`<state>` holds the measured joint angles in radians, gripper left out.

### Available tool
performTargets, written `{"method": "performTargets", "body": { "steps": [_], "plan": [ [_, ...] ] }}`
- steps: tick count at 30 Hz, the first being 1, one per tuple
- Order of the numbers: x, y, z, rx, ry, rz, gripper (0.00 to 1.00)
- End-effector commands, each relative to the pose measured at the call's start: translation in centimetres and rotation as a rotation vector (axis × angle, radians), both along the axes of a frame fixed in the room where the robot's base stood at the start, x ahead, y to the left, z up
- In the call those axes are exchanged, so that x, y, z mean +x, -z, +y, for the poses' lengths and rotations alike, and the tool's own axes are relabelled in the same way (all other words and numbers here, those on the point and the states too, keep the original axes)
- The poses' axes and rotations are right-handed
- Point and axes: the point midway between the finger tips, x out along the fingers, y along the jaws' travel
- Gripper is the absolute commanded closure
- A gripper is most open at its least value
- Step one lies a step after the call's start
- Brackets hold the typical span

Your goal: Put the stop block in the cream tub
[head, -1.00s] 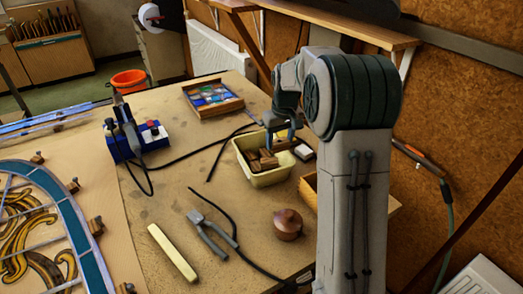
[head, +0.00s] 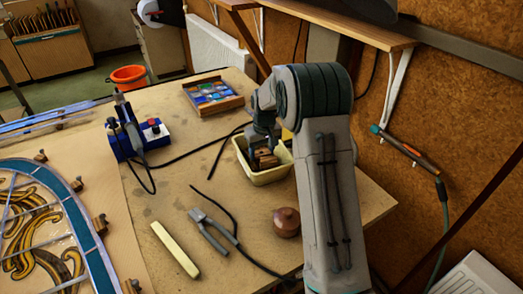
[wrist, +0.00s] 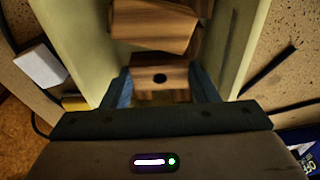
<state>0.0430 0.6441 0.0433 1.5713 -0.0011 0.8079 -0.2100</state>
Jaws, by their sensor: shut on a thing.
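The cream tub (head: 270,177) stands on the bench, with brown wooden blocks in it. My gripper (wrist: 161,80) is shut on a stop block (wrist: 150,84), a striped wooden block with a dark round hole, with one finger on each side. In the wrist view the held block is between the walls of the cream tub (wrist: 78,45), close to other wooden blocks (wrist: 152,24). I cannot tell whether it touches them. In the head view my arm hides part of the tub and the held block is hard to make out.
Pliers (head: 212,230), a pale bar (head: 175,250) and a round brown pot (head: 286,222) lie in front of the tub. A blue unit (head: 138,140) with cables is to the left, and a tray of coloured glass (head: 213,97) is behind. A leaded panel (head: 75,215) lies at left.

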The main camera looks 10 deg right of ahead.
Motion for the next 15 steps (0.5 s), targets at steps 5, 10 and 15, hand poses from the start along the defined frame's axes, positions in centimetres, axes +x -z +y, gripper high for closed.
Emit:
{"method": "performTargets", "body": {
  "steps": [5,10,15],
  "plan": [
    [0.00,0.29,-0.01,0.000,0.000,0.000,0.35],
    [-0.01,0.27,-0.01,0.000,0.000,0.000,0.25],
    [-0.01,0.15,-0.01,0.000,0.000,0.000,0.25]
  ]
}}
